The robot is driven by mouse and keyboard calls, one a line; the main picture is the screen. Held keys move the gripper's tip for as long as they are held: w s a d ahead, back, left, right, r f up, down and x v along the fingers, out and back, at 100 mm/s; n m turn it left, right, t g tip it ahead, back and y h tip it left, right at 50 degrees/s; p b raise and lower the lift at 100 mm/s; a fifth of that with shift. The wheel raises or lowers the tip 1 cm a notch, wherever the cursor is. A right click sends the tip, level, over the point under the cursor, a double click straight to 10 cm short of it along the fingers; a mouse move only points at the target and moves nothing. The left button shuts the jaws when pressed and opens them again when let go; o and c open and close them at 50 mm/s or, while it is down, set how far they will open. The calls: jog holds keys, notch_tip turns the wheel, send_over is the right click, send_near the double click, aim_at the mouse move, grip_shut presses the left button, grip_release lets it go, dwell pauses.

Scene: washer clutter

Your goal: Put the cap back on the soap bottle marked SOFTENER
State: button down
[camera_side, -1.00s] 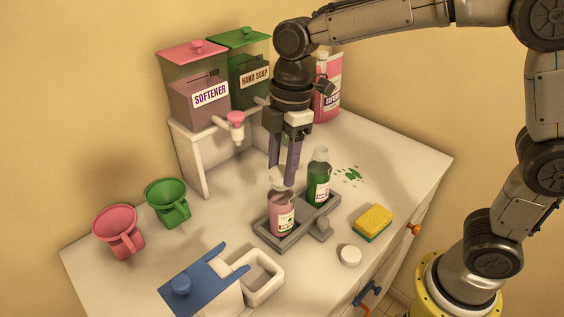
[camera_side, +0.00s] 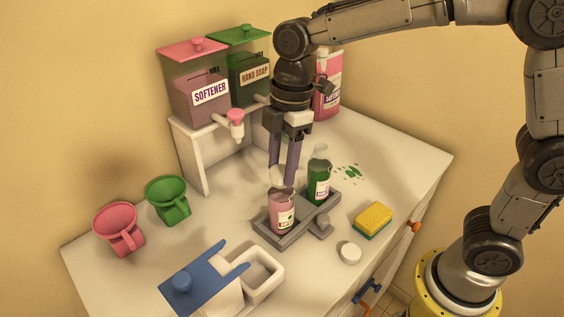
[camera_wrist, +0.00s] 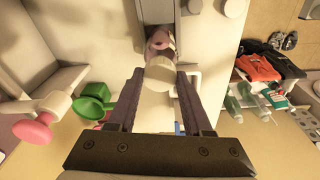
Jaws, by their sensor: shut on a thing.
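My gripper (camera_side: 282,172) is shut on a white cap (camera_wrist: 159,74), with one finger on each side of it. In the side view the cap is right above the pink bottle (camera_side: 282,212); I cannot tell whether it touches the neck. The pink bottle stands upright in a grey holder (camera_side: 268,238), and its small label is too small to read. It also shows behind the cap in the wrist view (camera_wrist: 160,42). A green bottle (camera_side: 319,184) stands beside it in the same holder.
Another white cap (camera_side: 349,252) lies on the counter near a yellow sponge (camera_side: 373,217). Pink and green dispensers (camera_side: 198,92) stand behind. A pink cup (camera_side: 118,229), a green cup (camera_side: 168,200) and a blue-lidded box (camera_side: 205,275) are at left. Green spots mark the counter at right.

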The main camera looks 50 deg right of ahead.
jog(key=shift+f, duration=0.2)
grip_release()
dwell(0.4)
jog(key=shift+r, duration=3.5)
